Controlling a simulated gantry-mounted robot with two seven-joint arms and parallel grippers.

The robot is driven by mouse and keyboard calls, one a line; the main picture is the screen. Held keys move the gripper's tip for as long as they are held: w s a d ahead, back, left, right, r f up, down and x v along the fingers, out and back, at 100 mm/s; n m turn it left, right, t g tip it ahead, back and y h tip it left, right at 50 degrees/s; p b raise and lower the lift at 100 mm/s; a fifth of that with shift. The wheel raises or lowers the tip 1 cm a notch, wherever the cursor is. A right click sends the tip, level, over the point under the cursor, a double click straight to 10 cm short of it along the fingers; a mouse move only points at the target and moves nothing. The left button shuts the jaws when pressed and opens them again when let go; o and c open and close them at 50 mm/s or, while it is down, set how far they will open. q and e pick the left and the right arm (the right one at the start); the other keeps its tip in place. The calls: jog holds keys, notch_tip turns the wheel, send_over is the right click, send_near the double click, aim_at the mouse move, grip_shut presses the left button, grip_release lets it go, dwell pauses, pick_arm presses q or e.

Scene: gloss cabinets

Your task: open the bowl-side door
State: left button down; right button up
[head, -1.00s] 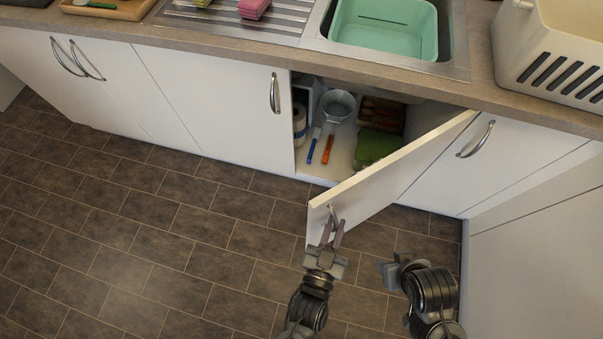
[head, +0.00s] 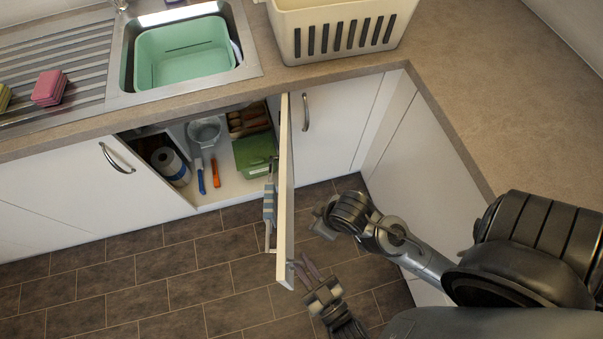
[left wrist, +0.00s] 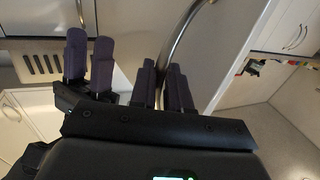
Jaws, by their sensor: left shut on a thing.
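The cabinet door (head: 285,190) below the sink stands wide open. I see it almost edge-on, with a striped cloth on its inner face. My left gripper (head: 304,268) is at the outer side of the door near its free edge. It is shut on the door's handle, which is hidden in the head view. In the left wrist view a curved metal handle (left wrist: 174,45) runs down to the fingers (left wrist: 160,85). My right gripper (head: 323,217) is right of the door and away from it; its fingers are not clear.
The open cabinet holds a grey pan (head: 204,131), a green box (head: 255,153) and a paper roll (head: 169,164). A green basin (head: 185,53) sits in the sink above. A cream slotted crate (head: 341,30) stands on the counter. Floor left of the door is clear.

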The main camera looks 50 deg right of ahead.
pick_arm(q)
jog(key=shift+s+d+f, duration=0.1)
jog(key=shift+f, duration=0.1)
jog(key=c, duration=1.5)
grip_release()
jog(key=shift+o, duration=0.9)
jog(key=shift+w+d, duration=0.2)
jog(key=shift+w, duration=0.05)
jog(key=v, duration=1.1)
